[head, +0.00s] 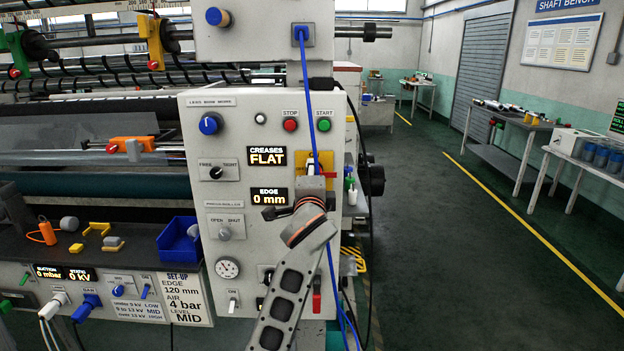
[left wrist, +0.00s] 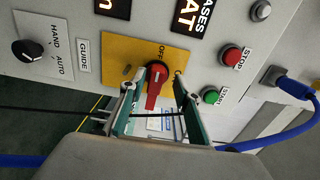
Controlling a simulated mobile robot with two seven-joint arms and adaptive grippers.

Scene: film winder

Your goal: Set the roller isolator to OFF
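The roller isolator is a red rotary handle (left wrist: 153,85) on a yellow plate (left wrist: 120,48) on the machine's grey panel. In the left wrist view an OFF label sits above the knob, and the handle points down, away from that label. In the head view the yellow plate (head: 301,159) is partly hidden behind my left gripper (head: 314,180). In the left wrist view my left gripper (left wrist: 155,92) is open, one finger on each side of the handle, with gaps visible. Contact cannot be made out. My right gripper is not in view.
Red STOP (head: 290,125) and green START (head: 324,125) buttons sit above the isolator. A blue cable (head: 307,85) hangs in front of the panel by my gripper. A GUIDE selector (left wrist: 27,50) is nearby. The floor aisle (head: 450,230) on the right is clear.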

